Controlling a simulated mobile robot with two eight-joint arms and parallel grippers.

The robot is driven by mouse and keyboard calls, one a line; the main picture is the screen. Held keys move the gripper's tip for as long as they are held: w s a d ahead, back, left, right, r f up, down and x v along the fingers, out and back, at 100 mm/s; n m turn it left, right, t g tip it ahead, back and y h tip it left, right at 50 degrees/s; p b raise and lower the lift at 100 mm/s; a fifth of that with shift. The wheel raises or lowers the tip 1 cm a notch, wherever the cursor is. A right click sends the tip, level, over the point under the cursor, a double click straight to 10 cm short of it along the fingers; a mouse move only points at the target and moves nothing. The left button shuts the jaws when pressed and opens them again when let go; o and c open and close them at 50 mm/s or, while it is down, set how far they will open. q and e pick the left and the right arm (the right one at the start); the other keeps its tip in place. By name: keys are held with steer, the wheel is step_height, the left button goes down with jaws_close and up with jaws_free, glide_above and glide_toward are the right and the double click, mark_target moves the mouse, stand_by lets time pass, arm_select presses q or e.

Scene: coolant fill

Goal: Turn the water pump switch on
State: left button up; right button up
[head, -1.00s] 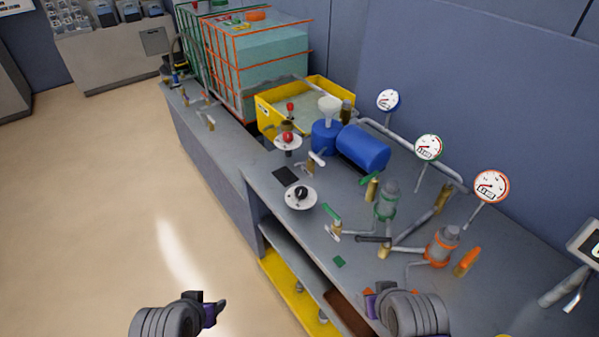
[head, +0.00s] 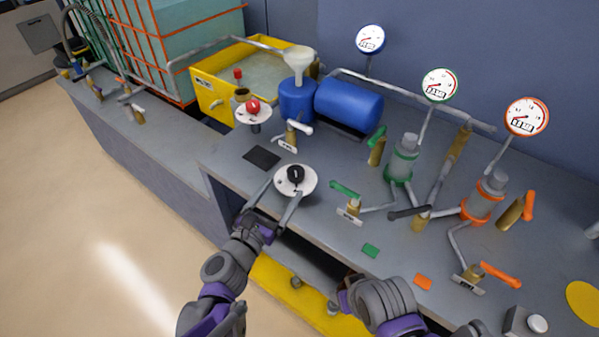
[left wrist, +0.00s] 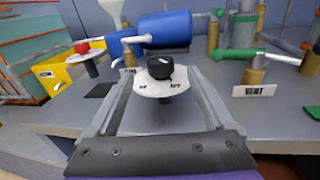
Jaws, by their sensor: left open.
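The switch is a black rotary knob (head: 295,174) on a round white plate (head: 283,185) raised on a short post from the grey bench. In the left wrist view the knob (left wrist: 160,69) stands upright on the plate, which has small printed labels at its lower left and lower right. My left gripper (head: 287,189) is open, with one long finger on either side of the switch plate. I cannot tell whether the fingers touch it. My right gripper (head: 345,300) is at the bench's front edge, its fingers mostly hidden.
A red button on a white disc (head: 268,114) stands behind left, by a yellow tub (head: 214,96). A blue tank (head: 348,103) lies behind the switch. A green-handled valve (head: 346,190) is close on the right. A black square (head: 262,158) lies flat at the left.

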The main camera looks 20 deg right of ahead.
mark_target(296, 174)
arm_select(q)
steer(key=shift+w+d+f+n, duration=0.2)
steer(key=shift+w+f+n, duration=0.1)
steer(key=shift+n, duration=0.1)
steer(key=x, duration=1)
steer(key=shift+w+d+r, duration=0.1)
steer(key=shift+d+r, duration=0.1)
steer(key=shift+r, duration=0.05)
steer(key=c, duration=1.4)
